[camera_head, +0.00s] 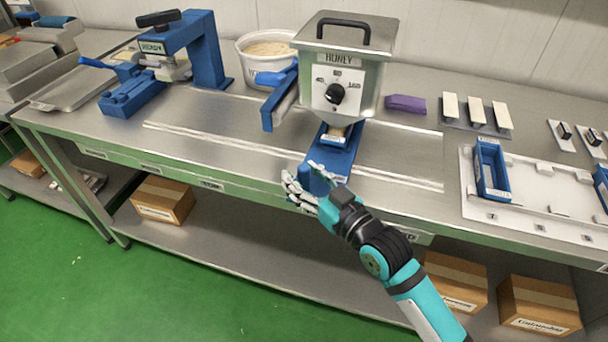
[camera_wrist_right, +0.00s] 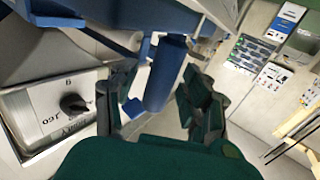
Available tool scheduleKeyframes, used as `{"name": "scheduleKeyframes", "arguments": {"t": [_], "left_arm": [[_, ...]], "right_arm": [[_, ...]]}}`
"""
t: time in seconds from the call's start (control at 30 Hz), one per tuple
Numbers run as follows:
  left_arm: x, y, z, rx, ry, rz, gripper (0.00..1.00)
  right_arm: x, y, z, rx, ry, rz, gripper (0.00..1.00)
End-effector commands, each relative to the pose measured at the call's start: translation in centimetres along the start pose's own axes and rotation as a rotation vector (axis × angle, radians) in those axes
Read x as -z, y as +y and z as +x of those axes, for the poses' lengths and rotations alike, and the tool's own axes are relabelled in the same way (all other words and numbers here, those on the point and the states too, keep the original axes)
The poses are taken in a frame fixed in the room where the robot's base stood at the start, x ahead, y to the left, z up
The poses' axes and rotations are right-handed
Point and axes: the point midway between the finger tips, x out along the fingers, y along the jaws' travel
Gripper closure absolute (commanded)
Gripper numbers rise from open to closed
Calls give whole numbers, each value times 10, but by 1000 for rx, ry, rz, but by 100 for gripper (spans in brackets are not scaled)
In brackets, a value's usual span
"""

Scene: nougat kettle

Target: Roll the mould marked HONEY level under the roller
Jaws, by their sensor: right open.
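A steel kettle labelled HONEY (camera_head: 340,85) with a black dial stands at the middle of the bench. Under it, a blue mould (camera_head: 337,133) with pale stuff in it sits on a blue slide (camera_head: 338,160) reaching towards the bench's front edge. I cannot read a mark on this mould. My right gripper (camera_head: 308,184) is open at the front end of the slide. In the right wrist view, a blue cylindrical part (camera_wrist_right: 166,75) lies between the open fingers (camera_wrist_right: 152,103), and I see no grip on it. My left gripper is out of view.
A blue press (camera_head: 205,50) stands at the back left, beside a white tub (camera_head: 262,47). A white tray (camera_head: 530,203) at the right holds another blue mould (camera_head: 490,168). A purple block (camera_head: 405,104) lies right of the kettle. The bench left of the slide is mostly clear.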

Motion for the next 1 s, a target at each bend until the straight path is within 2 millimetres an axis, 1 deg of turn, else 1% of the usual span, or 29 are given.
{"name": "scheduleKeyframes", "arguments": {"t": [0.2, 0.23, 0.5, 0.57, 0.6, 1.0], "left_arm": [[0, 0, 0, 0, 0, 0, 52], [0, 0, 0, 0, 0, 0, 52], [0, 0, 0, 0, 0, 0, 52], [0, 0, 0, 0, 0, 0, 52], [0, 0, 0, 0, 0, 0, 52], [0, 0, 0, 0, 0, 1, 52]], "right_arm": [[0, 0, 0, 0, 0, 0, 52], [0, 0, 0, 0, 0, 0, 55], [0, 0, 0, 0, 0, 0, 90], [0, 0, 0, 0, 0, 0, 98], [0, 0, 0, 0, 0, 0, 100], [0, 0, 0, 0, -1, 0, 100]]}}
